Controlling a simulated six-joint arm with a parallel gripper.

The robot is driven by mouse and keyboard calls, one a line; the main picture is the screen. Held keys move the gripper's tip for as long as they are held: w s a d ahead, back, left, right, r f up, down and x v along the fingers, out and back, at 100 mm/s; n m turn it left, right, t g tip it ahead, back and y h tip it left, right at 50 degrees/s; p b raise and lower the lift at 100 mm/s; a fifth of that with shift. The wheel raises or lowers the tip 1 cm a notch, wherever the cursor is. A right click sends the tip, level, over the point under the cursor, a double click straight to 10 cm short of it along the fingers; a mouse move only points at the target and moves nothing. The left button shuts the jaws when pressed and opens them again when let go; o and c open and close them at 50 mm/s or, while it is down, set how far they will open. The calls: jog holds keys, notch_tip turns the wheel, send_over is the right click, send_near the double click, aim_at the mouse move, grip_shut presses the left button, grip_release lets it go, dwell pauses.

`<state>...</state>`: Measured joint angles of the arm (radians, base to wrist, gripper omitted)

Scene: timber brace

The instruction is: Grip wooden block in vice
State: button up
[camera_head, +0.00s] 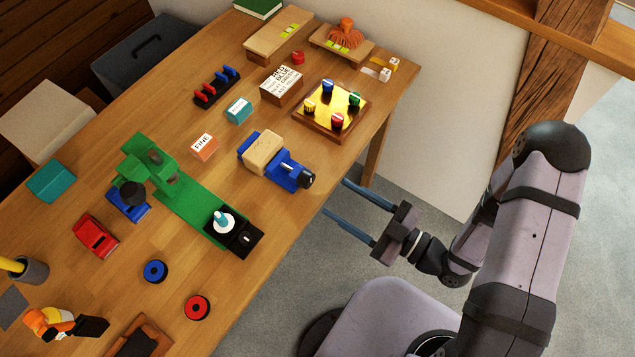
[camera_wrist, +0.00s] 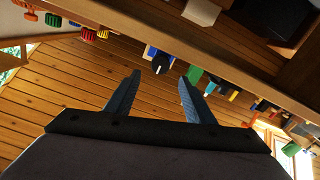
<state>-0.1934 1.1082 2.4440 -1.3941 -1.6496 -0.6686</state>
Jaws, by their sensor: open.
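The blue vice (camera_head: 284,174) stands near the table's front edge, with a dark round knob (camera_head: 307,180) facing the edge. The pale wooden block (camera_head: 262,153) sits in the vice between its blue jaws; whether they press on it I cannot tell. My gripper (camera_head: 335,197) is open and empty, off the table's edge, its two blue fingers pointing toward the vice and apart from it. In the wrist view, the vice knob (camera_wrist: 161,66) shows beyond and between the fingertips (camera_wrist: 160,75). The block is not clear in that view.
The wooden table (camera_head: 180,270) holds several things around the vice: a yellow peg board (camera_head: 332,107), an orange FINE block (camera_head: 204,147), a teal block (camera_head: 238,110) and a green machine (camera_head: 190,205). Floor lies clear between my gripper and the table edge.

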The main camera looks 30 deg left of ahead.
aim_at(311, 182)
jog(key=shift+a, duration=0.15)
jog(key=shift+a+p, duration=0.8)
jog(key=shift+a, duration=2.7)
jog(key=c, duration=1.1)
